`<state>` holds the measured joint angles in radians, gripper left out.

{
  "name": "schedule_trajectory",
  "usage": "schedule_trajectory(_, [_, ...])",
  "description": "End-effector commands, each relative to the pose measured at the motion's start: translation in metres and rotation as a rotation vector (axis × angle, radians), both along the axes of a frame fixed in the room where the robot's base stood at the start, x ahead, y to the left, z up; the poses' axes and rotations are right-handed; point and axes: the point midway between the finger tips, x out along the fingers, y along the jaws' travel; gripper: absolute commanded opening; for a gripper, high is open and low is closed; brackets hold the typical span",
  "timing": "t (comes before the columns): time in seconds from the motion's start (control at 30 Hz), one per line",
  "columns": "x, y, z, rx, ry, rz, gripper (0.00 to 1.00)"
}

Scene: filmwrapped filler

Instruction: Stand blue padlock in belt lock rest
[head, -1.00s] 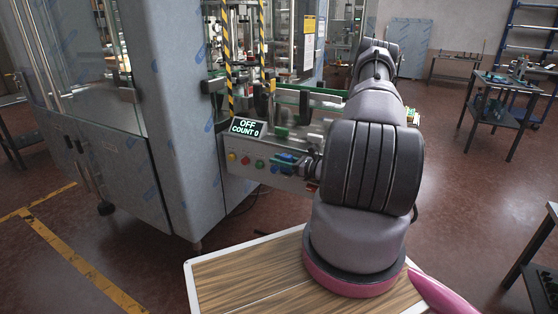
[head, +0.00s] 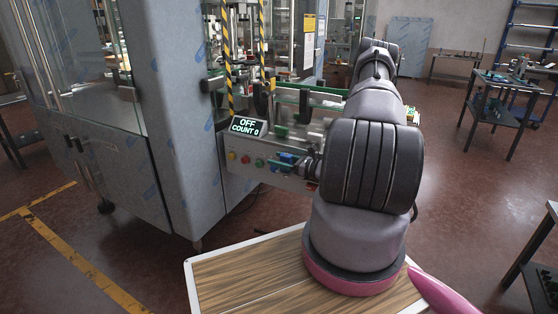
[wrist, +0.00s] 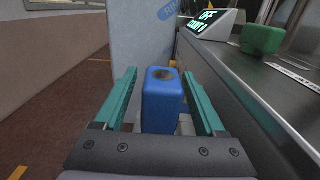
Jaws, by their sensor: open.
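The blue padlock (wrist: 162,105) shows in the wrist view as an upright blue block with a dark round spot on top. My gripper (wrist: 159,75) is open, its two teal fingers on either side of the block, with a narrow gap visible at each side. In the head view a small blue shape (head: 286,157) shows beside the console front, at the end of my arm; my arm hides most of the gripper there. I cannot make out the belt lock rest or what lies under the padlock.
A display reading OFF, COUNT 0 (head: 248,127) stands on the conveyor console, above several coloured buttons. A green block (wrist: 263,39) sits on the metal conveyor side, right of my gripper. A large grey machine cabinet (head: 178,120) stands left.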

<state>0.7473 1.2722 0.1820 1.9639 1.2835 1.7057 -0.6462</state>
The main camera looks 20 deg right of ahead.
Motion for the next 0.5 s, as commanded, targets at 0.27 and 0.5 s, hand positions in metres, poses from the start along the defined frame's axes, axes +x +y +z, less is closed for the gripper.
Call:
schedule_trajectory(0.27, [-0.018, -0.015, -0.001, -0.001, 0.003, -0.004, 0.72])
schedule_trajectory(0.5, [-0.057, -0.045, -0.001, 0.0, 0.002, -0.005, 0.72])
